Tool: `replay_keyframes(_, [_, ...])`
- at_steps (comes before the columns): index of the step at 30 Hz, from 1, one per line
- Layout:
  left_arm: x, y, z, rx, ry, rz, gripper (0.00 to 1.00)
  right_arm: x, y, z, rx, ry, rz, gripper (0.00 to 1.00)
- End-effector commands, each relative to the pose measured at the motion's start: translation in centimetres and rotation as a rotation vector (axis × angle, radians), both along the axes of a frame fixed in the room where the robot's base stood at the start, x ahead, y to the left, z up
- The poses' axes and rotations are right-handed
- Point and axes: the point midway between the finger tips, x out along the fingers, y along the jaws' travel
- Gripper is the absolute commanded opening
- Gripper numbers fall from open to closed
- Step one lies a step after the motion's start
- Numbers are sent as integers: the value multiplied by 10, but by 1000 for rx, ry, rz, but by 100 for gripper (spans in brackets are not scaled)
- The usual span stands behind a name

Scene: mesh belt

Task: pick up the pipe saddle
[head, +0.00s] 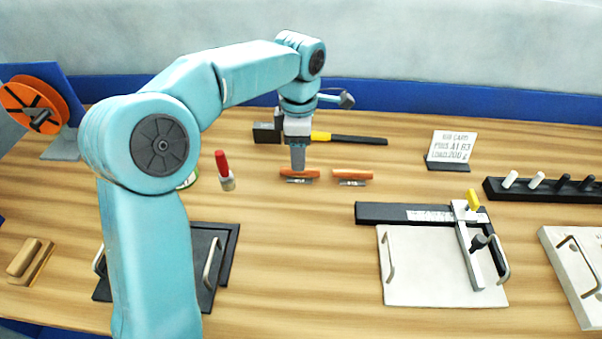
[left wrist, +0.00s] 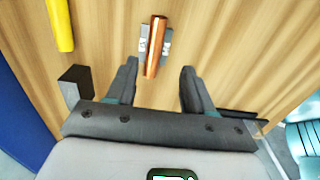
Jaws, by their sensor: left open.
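Two short copper-coloured pipe pieces with grey metal parts lie side by side mid-table in the head view: a left pipe saddle (head: 300,175) and a right pipe saddle (head: 351,176). My left gripper (head: 298,168) points down over the left one and hides part of it. In the left wrist view, one pipe saddle (left wrist: 155,45), apparently the left one, lies ahead of my open left gripper (left wrist: 159,68). It lines up with the gap between the fingers, and nothing is held. My right gripper is not in view.
A hammer (head: 350,139) lies just behind. A red-capped bottle (head: 224,170) stands to the left. A white plate with a handle (head: 420,265) and black bar lie front right. A sign card (head: 452,148) and peg rack (head: 550,190) are further right. The front middle is clear.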

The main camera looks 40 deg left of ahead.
Motion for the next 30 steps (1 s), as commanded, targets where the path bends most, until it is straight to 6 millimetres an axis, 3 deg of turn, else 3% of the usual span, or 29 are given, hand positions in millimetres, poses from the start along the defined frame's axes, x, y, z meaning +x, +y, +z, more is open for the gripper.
replay_keyframes(12, [9,3,-52,1,3,0,52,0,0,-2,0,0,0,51])
replay_keyframes(30, [10,3,-58,0,1,0,52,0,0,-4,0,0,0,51])
